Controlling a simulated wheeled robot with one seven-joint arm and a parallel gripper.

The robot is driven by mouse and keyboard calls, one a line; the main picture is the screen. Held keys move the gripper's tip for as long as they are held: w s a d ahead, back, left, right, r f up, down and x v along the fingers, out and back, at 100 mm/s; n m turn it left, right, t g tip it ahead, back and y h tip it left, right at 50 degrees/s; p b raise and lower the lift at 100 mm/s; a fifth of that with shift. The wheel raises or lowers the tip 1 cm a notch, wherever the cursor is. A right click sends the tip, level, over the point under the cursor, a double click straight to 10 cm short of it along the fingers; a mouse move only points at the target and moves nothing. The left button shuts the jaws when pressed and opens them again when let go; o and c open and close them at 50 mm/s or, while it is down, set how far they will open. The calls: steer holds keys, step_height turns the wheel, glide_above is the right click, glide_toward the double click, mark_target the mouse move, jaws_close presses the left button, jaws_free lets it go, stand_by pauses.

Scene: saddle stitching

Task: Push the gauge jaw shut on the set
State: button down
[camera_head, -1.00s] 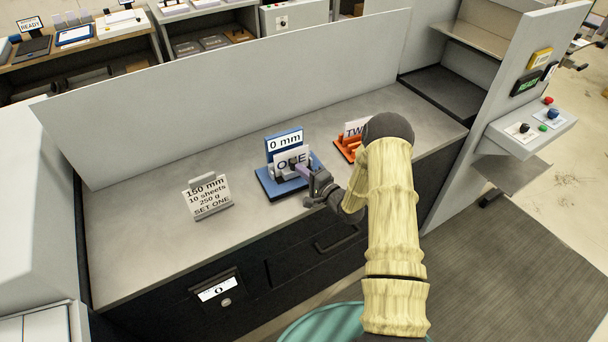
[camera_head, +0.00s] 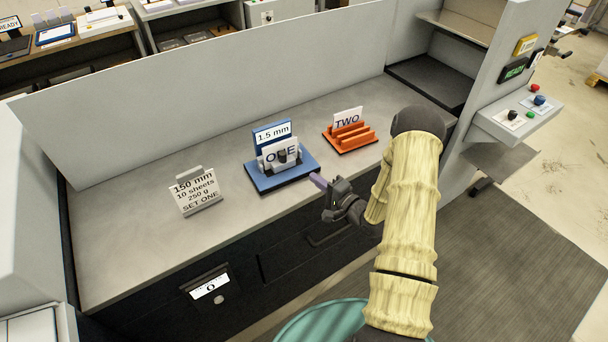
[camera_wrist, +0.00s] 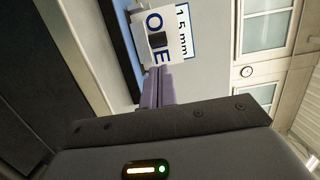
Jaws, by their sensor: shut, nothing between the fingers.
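Whether the jaw touches the set cannot be told. My gripper (camera_head: 318,181) is shut and empty, to the right and in front of the gauge and apart from it.
An orange holder (camera_head: 350,138) with a card marked TWO stands to the right. A grey panel (camera_head: 200,105) backs the counter. The counter (camera_head: 130,240) is bare at the left.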

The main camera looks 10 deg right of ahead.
steer(key=v, duration=0.3)
steer(key=shift+s+a+b, duration=0.15)
steer(key=shift+s+b, duration=0.15)
steer(key=shift+b, duration=0.05)
steer(key=shift+w, duration=0.1)
steer(key=s+a+r+n+g+h, duration=0.1)
steer(key=s+r+n+g+h, duration=0.4)
steer(key=r+n+g+h, duration=0.35)
steer(key=s+a+r+n+g, duration=0.2)
steer(key=s, duration=0.5)
steer(key=s+a+r+n+g, duration=0.1)
steer(key=s+a+r+g, duration=0.1)
steer(key=s, duration=0.5)
steer(key=shift+a+r+n+g, duration=0.35)
steer(key=shift+a+r, duration=0.15)
steer(key=shift+a, duration=0.1)
steer(key=shift+s, duration=0.15)
